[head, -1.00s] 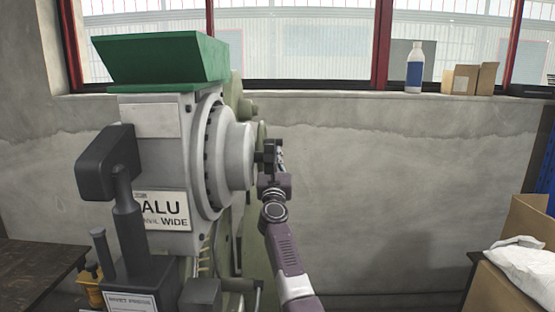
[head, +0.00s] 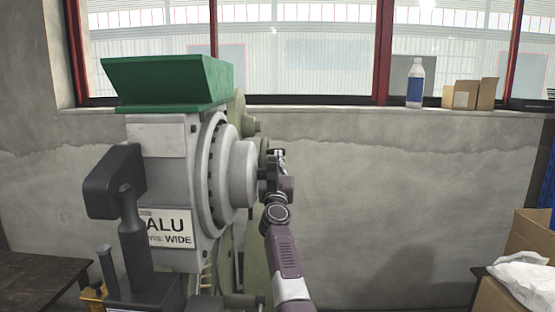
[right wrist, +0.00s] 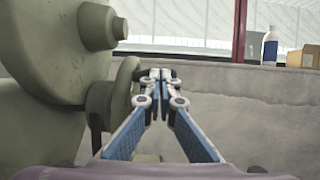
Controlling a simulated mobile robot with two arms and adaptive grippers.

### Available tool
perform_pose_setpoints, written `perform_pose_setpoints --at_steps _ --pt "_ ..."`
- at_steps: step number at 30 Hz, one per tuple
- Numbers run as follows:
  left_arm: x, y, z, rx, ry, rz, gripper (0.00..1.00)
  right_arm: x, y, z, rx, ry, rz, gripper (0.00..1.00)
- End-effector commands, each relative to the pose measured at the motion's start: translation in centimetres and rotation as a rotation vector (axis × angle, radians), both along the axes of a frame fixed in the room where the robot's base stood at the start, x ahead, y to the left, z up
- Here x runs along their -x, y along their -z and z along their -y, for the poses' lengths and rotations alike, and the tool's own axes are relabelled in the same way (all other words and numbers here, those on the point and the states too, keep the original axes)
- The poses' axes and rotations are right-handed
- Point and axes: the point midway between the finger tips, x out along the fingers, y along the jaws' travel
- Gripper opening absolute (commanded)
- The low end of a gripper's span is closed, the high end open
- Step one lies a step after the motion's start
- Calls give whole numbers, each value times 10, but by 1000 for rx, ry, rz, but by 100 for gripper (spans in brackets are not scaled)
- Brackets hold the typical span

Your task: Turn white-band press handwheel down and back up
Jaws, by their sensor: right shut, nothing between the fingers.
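A grey press (head: 165,150) with a green hopper (head: 165,82) on top stands left of centre in the head view. Its label (head: 163,228) reads "ALU" and "WIDE". I cannot make out a white band on it. My right gripper (head: 272,170) is beside the round grey hub (head: 240,174) on the press's right side. In the right wrist view my right gripper (right wrist: 157,76) is shut and empty, its blue-padded fingers together. A greenish round wheel (right wrist: 126,90) is just left of the fingertips; I cannot tell whether they touch. My left gripper is out of view.
A dark grey block on a post (head: 112,183) stands at the press's front left. A dark table (head: 40,275) is at lower left. Boxes and a white bag (head: 528,275) are at lower right. A bottle (head: 415,82) and cartons (head: 470,94) sit on the windowsill.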

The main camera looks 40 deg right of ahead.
Motion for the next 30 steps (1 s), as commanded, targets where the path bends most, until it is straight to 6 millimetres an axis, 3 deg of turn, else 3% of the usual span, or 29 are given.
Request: perform_pose_setpoints --at_steps 13,30 --pt "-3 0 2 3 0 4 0 8 7 -10 -8 -5 1 0" --pt "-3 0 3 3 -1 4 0 68 36 -58 2 -1 0 0"
